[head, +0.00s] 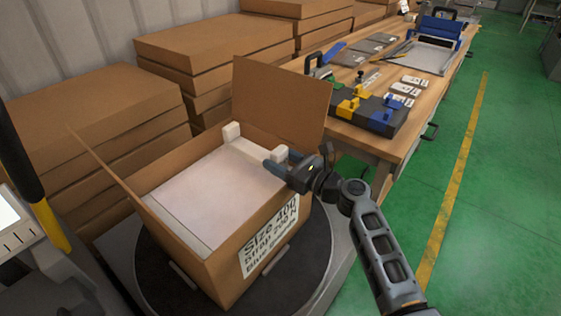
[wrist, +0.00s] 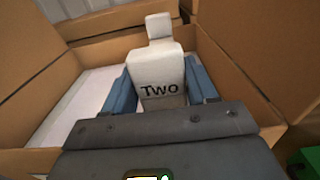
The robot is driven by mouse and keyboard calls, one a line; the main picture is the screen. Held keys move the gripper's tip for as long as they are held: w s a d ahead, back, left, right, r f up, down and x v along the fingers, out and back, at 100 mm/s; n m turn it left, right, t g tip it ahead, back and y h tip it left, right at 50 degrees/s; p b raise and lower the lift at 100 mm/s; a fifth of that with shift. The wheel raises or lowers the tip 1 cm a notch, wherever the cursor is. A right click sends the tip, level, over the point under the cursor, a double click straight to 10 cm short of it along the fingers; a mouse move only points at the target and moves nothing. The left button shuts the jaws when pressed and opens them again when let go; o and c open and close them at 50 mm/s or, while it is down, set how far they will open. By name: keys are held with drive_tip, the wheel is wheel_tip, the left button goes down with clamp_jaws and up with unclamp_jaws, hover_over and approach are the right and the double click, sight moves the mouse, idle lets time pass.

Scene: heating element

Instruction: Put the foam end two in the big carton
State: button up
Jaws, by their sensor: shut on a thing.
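The big carton (head: 228,262) stands open with its flaps up and a printed label on its front side. A white slab (head: 205,195) lies inside it. The foam end two (wrist: 160,75) is a white block marked "Two", held between the blue fingers of my gripper (wrist: 161,92) in the wrist view. In the head view my gripper (head: 275,160) is at the carton's far right inner side, and the foam end (head: 255,152) shows along the far edge of the slab. Whether the foam rests on the carton's bottom is hidden.
The carton stands on a dark round turntable (head: 318,262). Stacks of flat cardboard boxes (head: 215,50) stand behind it. A wooden workbench (head: 405,140) with tools and a yellow and blue fixture is at the right. Green floor is clear further right.

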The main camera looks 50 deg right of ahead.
drive_tip(key=shift+f+b, duration=0.45)
drive_tip(key=shift+f, duration=0.15)
